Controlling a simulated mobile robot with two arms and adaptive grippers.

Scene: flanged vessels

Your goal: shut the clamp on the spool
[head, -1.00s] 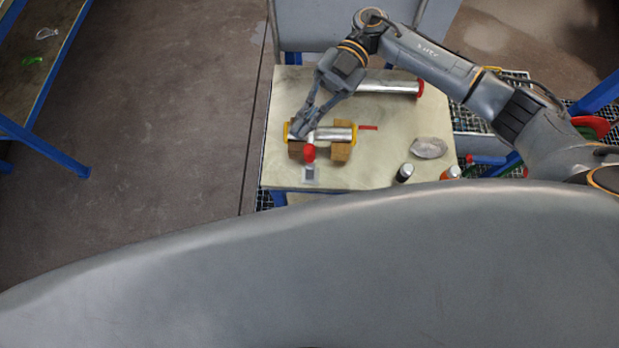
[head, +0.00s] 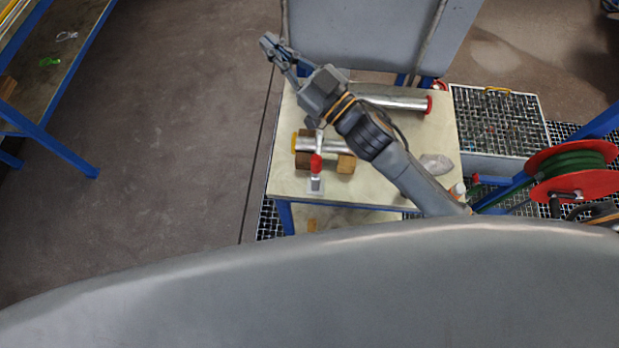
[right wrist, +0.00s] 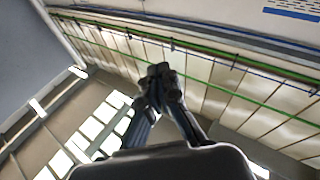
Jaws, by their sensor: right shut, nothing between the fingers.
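The spool (head: 333,145), a silver tube with a yellow left end, lies across brown blocks on the table; my right arm covers its right end. The clamp stands at the spool's front side, with a red handle (head: 316,164) and a pale base plate (head: 316,185). A light metal part reaches from the handle over the tube; whether it presses on it is too small to tell. My right gripper (head: 268,42) is raised beyond the table's back left corner, well apart from the clamp. Its fingertips meet, empty, in the right wrist view (right wrist: 160,80). My left gripper is not visible.
A longer silver tube (head: 400,102) with a red end lies at the back of the table (head: 285,180). A grey lump (head: 436,164) lies at the right. A red hose reel (head: 572,170) stands further right. Open floor lies to the left.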

